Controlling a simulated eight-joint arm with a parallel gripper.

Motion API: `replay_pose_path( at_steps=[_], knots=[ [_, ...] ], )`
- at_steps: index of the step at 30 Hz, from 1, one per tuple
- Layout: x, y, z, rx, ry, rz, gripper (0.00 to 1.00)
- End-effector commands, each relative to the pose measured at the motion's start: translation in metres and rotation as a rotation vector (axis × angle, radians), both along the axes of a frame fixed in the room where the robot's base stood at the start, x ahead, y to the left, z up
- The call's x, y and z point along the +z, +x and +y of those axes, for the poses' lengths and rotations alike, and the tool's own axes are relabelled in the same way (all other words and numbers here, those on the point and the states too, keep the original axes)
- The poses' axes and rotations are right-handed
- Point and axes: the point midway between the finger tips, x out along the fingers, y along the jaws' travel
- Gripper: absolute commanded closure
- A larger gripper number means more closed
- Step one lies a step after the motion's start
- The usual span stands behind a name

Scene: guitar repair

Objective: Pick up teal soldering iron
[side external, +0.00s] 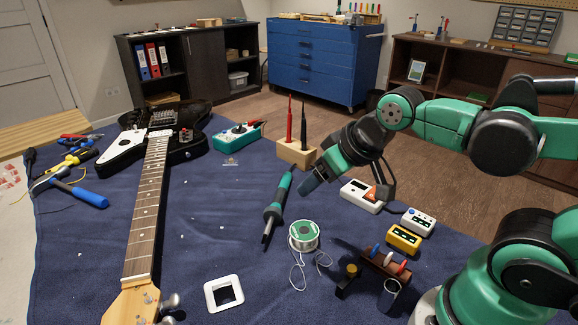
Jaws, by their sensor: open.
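The teal soldering iron (278,202) lies on the blue cloth near the middle of the side external view. Its handle is teal and black, and its dark tip points toward the front. My gripper (308,183) is above the cloth, just right of the iron's handle end, pointing down and left. It is open and appears apart from the iron. The far finger is hard to make out at this angle.
A solder spool (304,235) with loose wire stands right of the iron's tip. A wooden block (296,153) with red and black probes stands behind it. A guitar (150,200) lies left. A white-and-red device (362,196), yellow box (403,238) and small tool rack (386,263) are right.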

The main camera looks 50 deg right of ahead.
Motion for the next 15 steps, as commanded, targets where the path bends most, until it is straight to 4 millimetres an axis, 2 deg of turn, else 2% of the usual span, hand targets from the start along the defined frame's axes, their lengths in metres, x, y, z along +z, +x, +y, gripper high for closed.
replay_pose_path(
  at_steps=[4,8,11,15],
  knots=[
    [0.008,0.018,-0.004,-0.099,0.055,0.071,0.32],
    [0.01,0.044,-0.01,-0.244,0.124,0.169,0.32],
    [0.005,0.066,-0.016,-0.364,0.172,0.246,0.32],
    [-0.011,0.096,-0.025,-0.539,0.227,0.349,0.32]
  ],
)
